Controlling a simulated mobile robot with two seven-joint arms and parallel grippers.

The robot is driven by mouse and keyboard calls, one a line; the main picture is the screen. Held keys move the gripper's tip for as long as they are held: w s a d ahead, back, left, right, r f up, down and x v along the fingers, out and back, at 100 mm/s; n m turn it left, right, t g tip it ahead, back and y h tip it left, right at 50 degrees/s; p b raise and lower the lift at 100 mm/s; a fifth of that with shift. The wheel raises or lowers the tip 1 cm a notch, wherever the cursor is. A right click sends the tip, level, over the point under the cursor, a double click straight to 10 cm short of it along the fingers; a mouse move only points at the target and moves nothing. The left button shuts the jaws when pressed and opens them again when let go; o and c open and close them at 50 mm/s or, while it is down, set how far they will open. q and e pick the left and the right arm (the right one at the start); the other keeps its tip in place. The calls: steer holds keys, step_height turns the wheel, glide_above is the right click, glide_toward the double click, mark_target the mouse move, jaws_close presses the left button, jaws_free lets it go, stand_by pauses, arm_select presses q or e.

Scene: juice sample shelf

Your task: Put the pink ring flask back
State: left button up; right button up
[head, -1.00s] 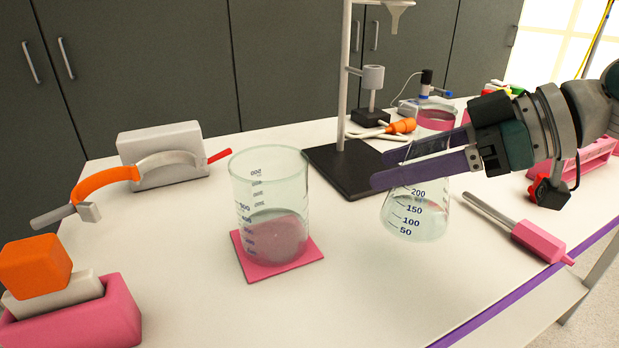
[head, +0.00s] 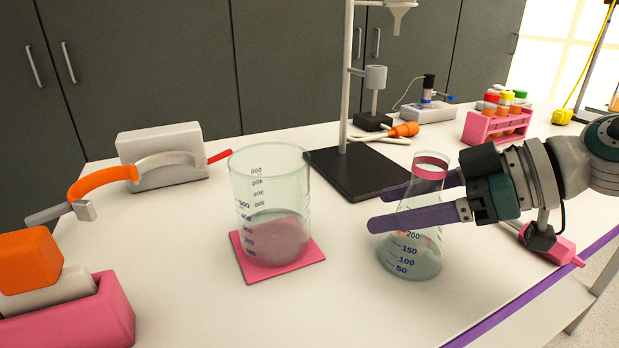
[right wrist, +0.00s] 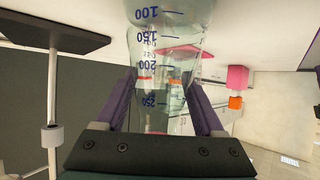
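The pink ring flask (head: 407,262) is a clear conical flask with blue volume marks and a pink band at its neck. It is upright near the middle right of the table, in front of the black stand base; I cannot tell whether its bottom touches the table. In the right wrist view the flask (right wrist: 165,45) lies between both fingers. My left gripper is not in view.
The stand base (head: 365,178) is behind. A pink-handled tool (head: 552,245) lies right; a pink tube rack (head: 480,128) stands at the back right. The front middle table is clear.

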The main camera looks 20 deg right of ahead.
steer(key=shift+o, duration=1.3)
steer(key=shift+r, duration=0.1)
